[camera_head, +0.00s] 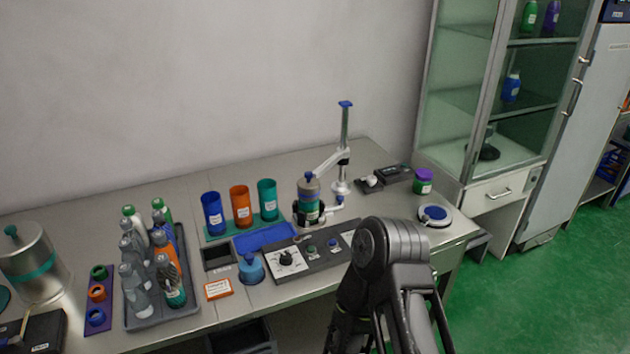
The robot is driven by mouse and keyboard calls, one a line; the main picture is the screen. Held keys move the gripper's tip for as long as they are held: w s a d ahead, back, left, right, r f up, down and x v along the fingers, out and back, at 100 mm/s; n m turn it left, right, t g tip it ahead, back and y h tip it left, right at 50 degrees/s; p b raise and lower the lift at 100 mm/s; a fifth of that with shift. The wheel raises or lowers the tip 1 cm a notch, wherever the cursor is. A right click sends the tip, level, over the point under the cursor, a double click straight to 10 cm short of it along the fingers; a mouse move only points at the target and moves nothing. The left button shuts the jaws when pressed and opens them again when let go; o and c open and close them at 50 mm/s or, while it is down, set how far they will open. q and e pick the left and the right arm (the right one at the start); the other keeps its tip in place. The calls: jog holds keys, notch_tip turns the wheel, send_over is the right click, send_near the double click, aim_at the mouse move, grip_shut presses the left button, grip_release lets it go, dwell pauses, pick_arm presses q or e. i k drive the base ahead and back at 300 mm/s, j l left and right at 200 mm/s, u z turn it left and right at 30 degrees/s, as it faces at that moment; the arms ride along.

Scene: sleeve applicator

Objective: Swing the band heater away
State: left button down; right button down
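A post stand (345,140) with a blue cap stands toward the right end of the bench. A pale swing arm (327,162) reaches left from its post, over a bottle with a teal band (308,194). A dark ring-shaped part (308,214), which looks like the band heater, sits around or close against the bottle's lower part; I cannot tell which. A short lower arm with a pale knob (334,203) joins it toward the post.
A control panel (305,254) lies in front of the stand. Blue, orange and green sleeves (240,207) stand to its left. A tray of bottles (135,318) is farther left. A purple-lidded jar (423,182) and a round blue-topped dish (435,215) are on the right.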

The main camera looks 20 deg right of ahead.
aim_at(308, 186)
jog(key=l+u, duration=0.35)
jog(key=l, duration=0.5)
jog(key=l+u, duration=0.35)
jog(key=l, duration=0.45)
jog(key=k, duration=0.05)
